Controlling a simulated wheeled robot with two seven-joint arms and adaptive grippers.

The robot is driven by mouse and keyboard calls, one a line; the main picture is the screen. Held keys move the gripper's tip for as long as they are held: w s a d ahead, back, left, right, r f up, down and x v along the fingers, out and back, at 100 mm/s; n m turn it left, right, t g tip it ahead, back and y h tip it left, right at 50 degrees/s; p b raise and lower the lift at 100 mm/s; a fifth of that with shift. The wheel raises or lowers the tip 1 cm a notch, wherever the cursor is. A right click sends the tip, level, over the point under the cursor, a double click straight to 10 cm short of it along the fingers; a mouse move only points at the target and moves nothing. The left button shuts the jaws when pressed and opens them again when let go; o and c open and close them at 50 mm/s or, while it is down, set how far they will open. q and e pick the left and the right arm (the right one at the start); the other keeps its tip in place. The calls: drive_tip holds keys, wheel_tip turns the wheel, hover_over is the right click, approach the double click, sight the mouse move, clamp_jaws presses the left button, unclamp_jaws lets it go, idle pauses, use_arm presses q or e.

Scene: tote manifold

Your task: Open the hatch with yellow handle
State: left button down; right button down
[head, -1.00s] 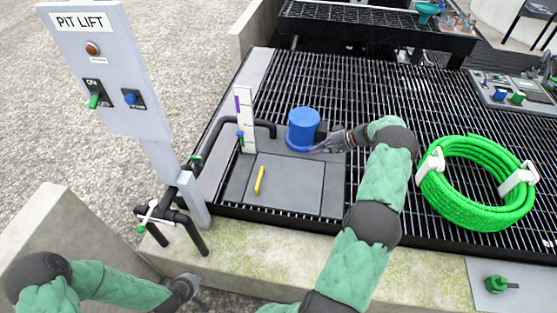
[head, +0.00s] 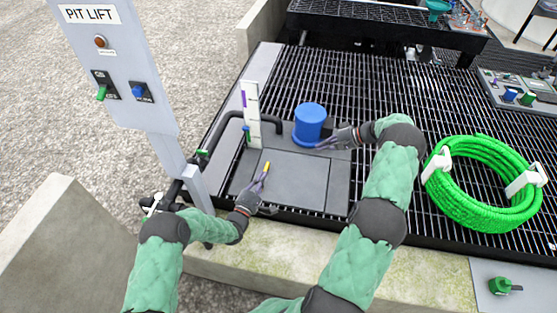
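The hatch is a flat dark grey panel (head: 300,178) set in the black grating, lying flat. Its yellow handle (head: 266,167) is a short bar near the panel's left side, and its lower part is hidden by my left gripper. My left gripper (head: 264,194) is at the near left edge of the hatch with its fingers spread, one of them over or against the handle; contact is not clear. My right gripper (head: 325,145) is beside the blue cylinder (head: 309,122) at the hatch's far edge; its finger gap is not clear.
A black pipe (head: 228,122) and a white gauge plate (head: 252,112) stand left of the hatch. The PIT LIFT panel (head: 118,62) on its post is further left. A green hose coil (head: 478,185) lies at right. A concrete ledge (head: 300,258) runs along the front.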

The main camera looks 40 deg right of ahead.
use_arm(q)
drive_tip(key=w+d+r, duration=0.1)
drive_tip(key=d+r, duration=0.2)
drive_tip(key=d, duration=0.8)
drive_tip(key=shift+w, duration=0.25)
idle(1.2)
use_arm(e)
drive_tip(key=c, duration=1.1)
unclamp_jaws()
drive_tip(key=shift+d+r, duration=0.1)
